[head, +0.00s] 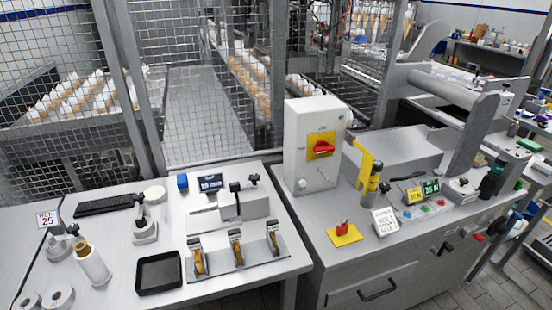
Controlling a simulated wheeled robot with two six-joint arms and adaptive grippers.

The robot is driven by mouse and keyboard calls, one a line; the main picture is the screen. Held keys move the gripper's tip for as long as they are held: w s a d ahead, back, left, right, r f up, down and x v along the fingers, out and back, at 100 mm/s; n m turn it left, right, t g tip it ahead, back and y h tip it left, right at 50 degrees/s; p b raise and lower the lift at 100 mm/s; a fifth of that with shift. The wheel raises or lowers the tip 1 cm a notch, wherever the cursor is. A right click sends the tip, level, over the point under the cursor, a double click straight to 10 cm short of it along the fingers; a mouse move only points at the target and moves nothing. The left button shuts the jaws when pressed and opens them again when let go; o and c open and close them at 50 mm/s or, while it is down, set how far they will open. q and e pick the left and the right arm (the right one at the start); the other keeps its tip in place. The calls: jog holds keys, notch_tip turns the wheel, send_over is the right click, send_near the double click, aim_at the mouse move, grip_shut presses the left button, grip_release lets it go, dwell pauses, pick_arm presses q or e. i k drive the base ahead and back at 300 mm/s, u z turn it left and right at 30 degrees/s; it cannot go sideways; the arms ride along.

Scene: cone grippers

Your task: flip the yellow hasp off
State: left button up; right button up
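A tall yellow strap-like part (364,157) stands at the right of the grey-white switch box, and it looks like the hasp. It leans over or beside a dark cylinder with a yellow band (369,185); I cannot tell whether they touch or are joined. The switch box (310,172) stands upright on the right counter and has a red rotary handle on a yellow plate (321,147) on its front. A flat yellow plate (345,236) with a red knob lies on the counter in front. Neither of my grippers is in view.
A white sign (384,222), small digital displays (431,188) and a dark bottle (492,178) stand to the right. The left table holds a black tray (159,273) and several upright clamps with yellow parts (236,246). A wire mesh fence (185,85) stands behind.

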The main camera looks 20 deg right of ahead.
aim_at(366, 171)
jog(key=u, duration=3)
jog(key=k, duration=2.25)
jog(key=z, duration=2.55)
jog(key=i, duration=0.5)
jog(key=u, duration=0.75)
jog(key=k, duration=0.55)
